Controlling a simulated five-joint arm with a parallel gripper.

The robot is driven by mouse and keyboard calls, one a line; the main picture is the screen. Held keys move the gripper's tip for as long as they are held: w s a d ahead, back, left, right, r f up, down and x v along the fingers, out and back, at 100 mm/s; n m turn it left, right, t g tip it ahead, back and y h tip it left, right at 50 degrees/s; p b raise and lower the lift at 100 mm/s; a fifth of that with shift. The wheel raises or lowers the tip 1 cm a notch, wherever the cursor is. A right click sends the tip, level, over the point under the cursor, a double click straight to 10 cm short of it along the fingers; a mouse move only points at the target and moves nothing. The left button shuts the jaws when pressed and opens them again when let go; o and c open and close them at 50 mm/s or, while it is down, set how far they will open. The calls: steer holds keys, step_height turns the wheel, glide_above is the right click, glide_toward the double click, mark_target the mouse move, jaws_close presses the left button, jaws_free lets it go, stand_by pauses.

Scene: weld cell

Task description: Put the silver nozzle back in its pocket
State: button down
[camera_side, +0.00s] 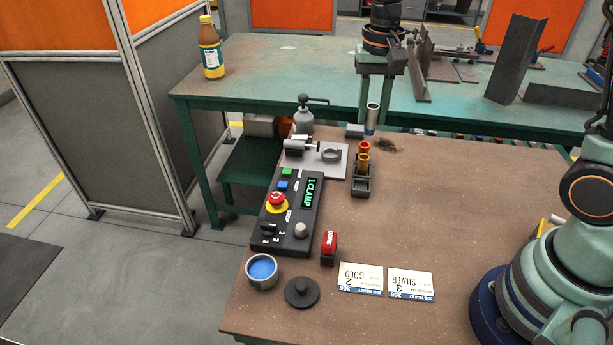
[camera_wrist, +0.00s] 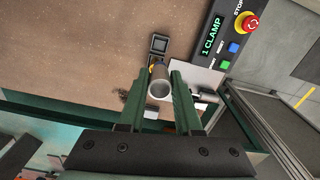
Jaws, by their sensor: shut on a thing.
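The silver nozzle (camera_side: 372,117) is a short grey metal tube, roughly upright, between the fingertips of my gripper (camera_side: 377,112). The gripper is shut on it and holds it above the bench, beyond the dark nozzle rack (camera_side: 361,188) in the side view. In the wrist view the nozzle (camera_wrist: 161,84) shows its open round end between the green fingers (camera_wrist: 162,92). The rack holds copper- and gold-coloured nozzles (camera_side: 364,148); its near end shows an empty-looking dark pocket. The rack also shows beyond the nozzle in the wrist view (camera_wrist: 159,44).
Left of the rack is a light plate with a clamp fixture (camera_side: 331,154). The control box (camera_side: 288,215) reads "1 CLAMP". The bench right of the rack is clear.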

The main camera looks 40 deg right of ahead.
step_height(320, 180, down, 16)
steer(key=shift+r, duration=0.2)
steer(key=shift+f, duration=0.15)
steer(key=c, duration=0.6)
jaws_free()
